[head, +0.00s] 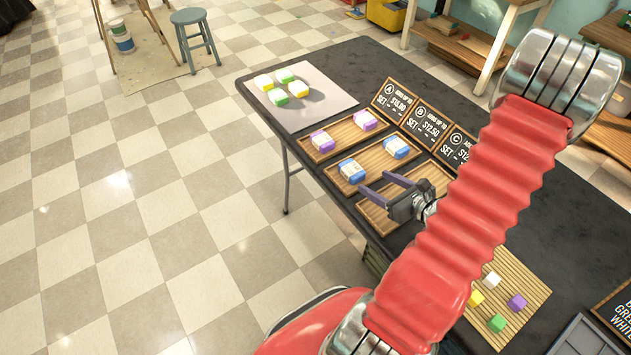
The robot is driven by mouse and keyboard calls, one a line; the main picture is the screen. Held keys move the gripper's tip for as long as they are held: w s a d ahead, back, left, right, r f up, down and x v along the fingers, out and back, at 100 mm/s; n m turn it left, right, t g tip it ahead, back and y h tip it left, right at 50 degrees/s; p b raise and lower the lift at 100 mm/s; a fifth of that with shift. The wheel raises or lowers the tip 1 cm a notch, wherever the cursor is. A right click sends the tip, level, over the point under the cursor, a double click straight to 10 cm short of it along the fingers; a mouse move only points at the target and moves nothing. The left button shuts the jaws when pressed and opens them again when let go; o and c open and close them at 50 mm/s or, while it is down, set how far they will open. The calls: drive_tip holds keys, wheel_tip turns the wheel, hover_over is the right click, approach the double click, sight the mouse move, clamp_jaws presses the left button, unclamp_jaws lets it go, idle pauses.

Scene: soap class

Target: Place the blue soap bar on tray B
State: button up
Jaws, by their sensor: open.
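Two blue soap bars with pale tops lie apart on tray B (374,161), the middle wooden tray: one at the left end (351,170), one at the right end (396,148). My gripper (371,181) is open and empty. Its two dark fingers point left toward the left blue bar, with the tips just short of it. I cannot tell how high above the trays the fingers are. The gripper covers part of the tray nearest me (427,175).
Tray A (344,132) holds two purple bars. Several yellow and green bars lie on a grey sheet (318,118). Upright price signs (426,123) stand behind the trays. A slatted mat (525,285) carries small coloured cubes. My red arm hides the table's middle.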

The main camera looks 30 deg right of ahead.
drive_tip(key=w+a+r+n+g+y, duration=0.1)
drive_tip(key=a+r+n+g+y, duration=0.2)
drive_tip(key=a+n, duration=0.4)
drive_tip(key=w+a+r+n+g+y, duration=0.1)
drive_tip(key=a+r+n+g+y, duration=0.1)
drive_tip(key=a+r+n, duration=0.55)
drive_tip(key=w+a+r+n+g+y, duration=0.1)
drive_tip(key=a+r+n+g+y, duration=0.2)
drive_tip(key=a, duration=0.7)
drive_tip(key=s+a+r+n+h, duration=0.3)
drive_tip(key=r+n, duration=0.3)
drive_tip(key=n, duration=0.3)
drive_tip(key=s+a+r+n+h, duration=0.4)
drive_tip(key=r+n, duration=0.3)
drive_tip(key=n, duration=0.2)
drive_tip(key=shift+s+h, duration=0.7)
drive_tip(key=shift+s, duration=0.05)
